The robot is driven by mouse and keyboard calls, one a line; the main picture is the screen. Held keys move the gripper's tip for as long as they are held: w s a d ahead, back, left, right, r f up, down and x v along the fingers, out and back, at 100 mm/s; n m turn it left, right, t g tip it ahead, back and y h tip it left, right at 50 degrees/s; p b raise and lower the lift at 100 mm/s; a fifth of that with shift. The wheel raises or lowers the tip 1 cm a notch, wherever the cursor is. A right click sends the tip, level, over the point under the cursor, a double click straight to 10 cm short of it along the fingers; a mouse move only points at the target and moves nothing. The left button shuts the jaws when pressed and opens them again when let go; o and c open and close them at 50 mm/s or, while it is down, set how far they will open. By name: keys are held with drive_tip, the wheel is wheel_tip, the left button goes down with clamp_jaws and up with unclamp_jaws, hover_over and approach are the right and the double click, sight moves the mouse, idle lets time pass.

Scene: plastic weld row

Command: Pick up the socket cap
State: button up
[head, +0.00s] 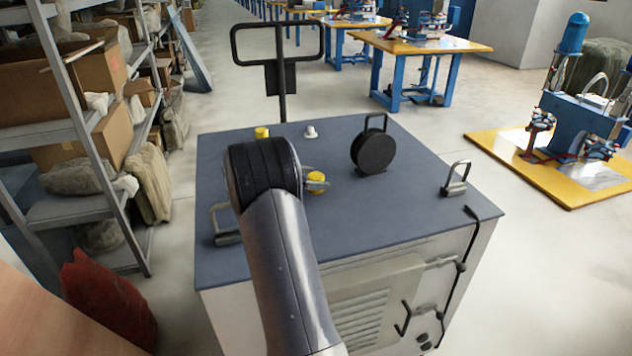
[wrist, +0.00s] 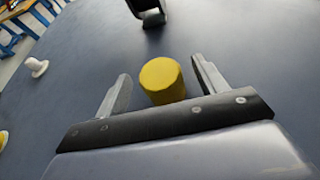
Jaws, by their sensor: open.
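A yellow round cap (wrist: 163,80), which I take to be the socket cap, stands on the grey top of a cabinet. In the wrist view it is between the two fingers of my gripper (wrist: 161,68), with a gap on each side. The fingers are open and do not grip it. In the head view the cap (head: 316,186) is just right of my dark wrist, partly covered by my gripper (head: 320,182). A second yellow cap (head: 262,133) stands farther back; a yellow piece also shows at the left edge of the wrist view (wrist: 3,140).
A white knob (head: 310,132) and a black disc with a handle (head: 373,150) stand on the cabinet top (head: 400,205). Metal handles (head: 455,180) sit near its sides. Shelves with boxes (head: 85,95) are at left. Blue-legged worktables (head: 415,42) stand behind.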

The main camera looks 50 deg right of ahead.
sight(320, 174)
drive_tip(key=x, duration=0.2)
drive_tip(key=shift+s+d+f, duration=0.1)
drive_tip(key=shift+d+f, duration=0.05)
drive_tip(key=shift+d, duration=0.1)
drive_tip(key=shift+c, duration=0.2)
drive_tip(key=c, duration=1)
wheel_tip(320, 174, up, 10)
drive_tip(key=shift+r+p, duration=0.1)
drive_tip(key=shift+p, duration=0.25)
